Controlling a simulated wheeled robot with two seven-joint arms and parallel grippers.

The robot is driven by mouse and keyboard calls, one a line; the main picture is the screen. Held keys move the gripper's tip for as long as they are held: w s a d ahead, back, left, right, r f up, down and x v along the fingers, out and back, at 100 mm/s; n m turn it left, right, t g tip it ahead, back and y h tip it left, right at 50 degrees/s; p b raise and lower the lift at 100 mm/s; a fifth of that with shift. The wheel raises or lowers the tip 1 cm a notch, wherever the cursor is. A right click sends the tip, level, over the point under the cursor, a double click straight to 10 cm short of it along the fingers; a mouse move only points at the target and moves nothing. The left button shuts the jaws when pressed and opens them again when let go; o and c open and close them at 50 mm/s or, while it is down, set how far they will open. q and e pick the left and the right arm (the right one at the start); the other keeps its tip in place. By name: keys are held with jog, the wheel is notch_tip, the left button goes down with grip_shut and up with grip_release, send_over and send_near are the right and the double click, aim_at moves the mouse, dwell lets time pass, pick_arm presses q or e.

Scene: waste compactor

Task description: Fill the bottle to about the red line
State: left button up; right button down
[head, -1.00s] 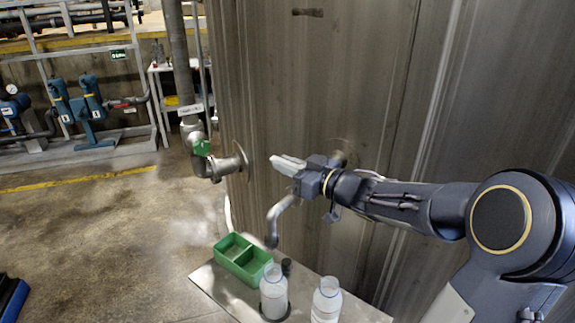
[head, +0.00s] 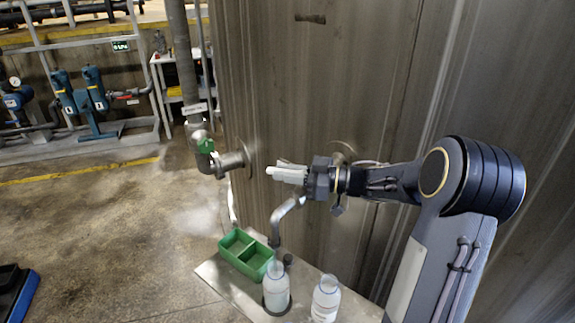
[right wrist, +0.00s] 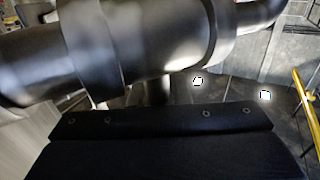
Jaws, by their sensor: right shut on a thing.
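A clear bottle (head: 276,289) stands upright on the small shelf, below the mouth of a bent metal tap spout (head: 284,216). Its red line and fill level cannot be made out. A second bottle (head: 326,299) with a white label stands to its right. My right gripper (head: 290,173) is beside the tap, above the spout, closed on what appears to be the tap handle; a pale piece sticks out to the left there. The right wrist view shows a large metal pipe (right wrist: 150,50) close above the dark gripper body. My left gripper is out of view.
A green divided tray (head: 246,254) sits at the shelf's (head: 225,288) left end, with a small dark cap (head: 287,259) near the bottle. A valved pipe (head: 222,160) juts from the tall metal tank wall (head: 300,80).

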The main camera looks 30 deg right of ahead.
jog(key=shift+s+a+n+g+y, duration=0.1)
jog(key=shift+s+n+g+y, duration=0.05)
jog(key=shift+n+g+y, duration=0.4)
jog(key=c, duration=1.4)
grip_release()
jog(key=shift+o, duration=0.2)
jog(key=v, duration=0.7)
jog(key=shift+s+d+b, duration=0.2)
jog(key=shift+d+b, duration=0.15)
jog(key=shift+b, duration=0.1)
